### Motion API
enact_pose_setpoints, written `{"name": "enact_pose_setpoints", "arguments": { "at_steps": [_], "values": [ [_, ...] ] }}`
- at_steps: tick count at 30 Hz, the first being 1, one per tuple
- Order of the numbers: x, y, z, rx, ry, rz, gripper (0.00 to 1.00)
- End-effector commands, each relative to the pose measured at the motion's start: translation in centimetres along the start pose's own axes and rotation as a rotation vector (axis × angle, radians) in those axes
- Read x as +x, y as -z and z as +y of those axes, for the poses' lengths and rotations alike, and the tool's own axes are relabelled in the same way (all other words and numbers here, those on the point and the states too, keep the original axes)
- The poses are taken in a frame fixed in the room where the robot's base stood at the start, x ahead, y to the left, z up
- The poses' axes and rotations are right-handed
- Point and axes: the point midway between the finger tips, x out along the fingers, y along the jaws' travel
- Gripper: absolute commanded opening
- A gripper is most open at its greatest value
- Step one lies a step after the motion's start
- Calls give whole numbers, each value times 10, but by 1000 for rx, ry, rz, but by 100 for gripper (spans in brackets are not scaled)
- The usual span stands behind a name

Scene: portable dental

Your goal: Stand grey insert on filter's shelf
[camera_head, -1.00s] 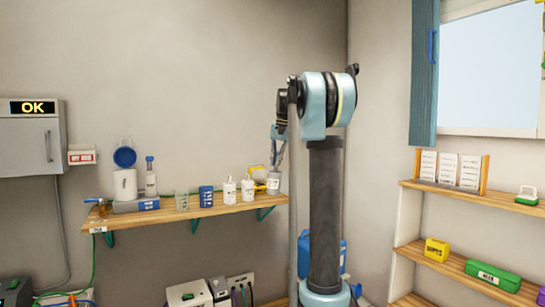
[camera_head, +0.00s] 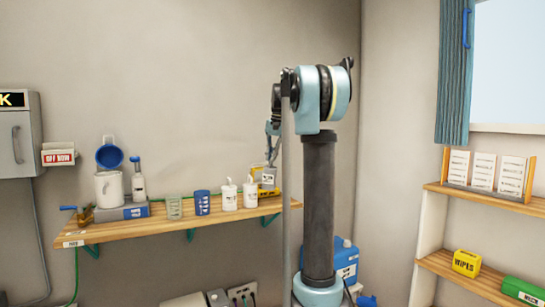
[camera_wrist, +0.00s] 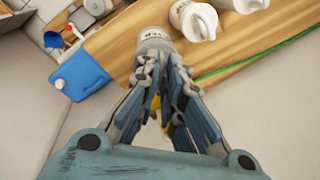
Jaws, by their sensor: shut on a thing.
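The grey insert (camera_head: 268,178) is a small grey cylinder with a dark-lettered label, at the right part of the wooden wall shelf (camera_head: 130,229). My gripper (camera_head: 271,160) is over it from above. In the wrist view, my gripper (camera_wrist: 158,62) is shut on the grey insert (camera_wrist: 153,40), whose near side the fingertips partly hide. I cannot tell whether its base touches the shelf. At the shelf's left end stands a white jug (camera_head: 108,190) with a raised blue lid; I cannot tell whether it is the filter.
Two white bottles (camera_head: 229,196), a blue cup (camera_head: 202,203) and a clear cup (camera_head: 174,207) stand in a row left of the insert. A yellow item (camera_head: 257,171) is close behind it. A blue canister (camera_head: 344,262) is below right. Bare shelf shows along the front edge.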

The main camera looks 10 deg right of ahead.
Motion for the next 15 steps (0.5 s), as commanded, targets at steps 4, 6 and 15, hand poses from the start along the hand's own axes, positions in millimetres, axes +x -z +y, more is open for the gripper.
{"name": "enact_pose_setpoints", "arguments": {
  "at_steps": [4,6,15],
  "values": [
    [11,7,16,19,0,4,0],
    [17,8,20,23,0,4,0],
    [40,11,29,29,0,5,0]
  ]
}}
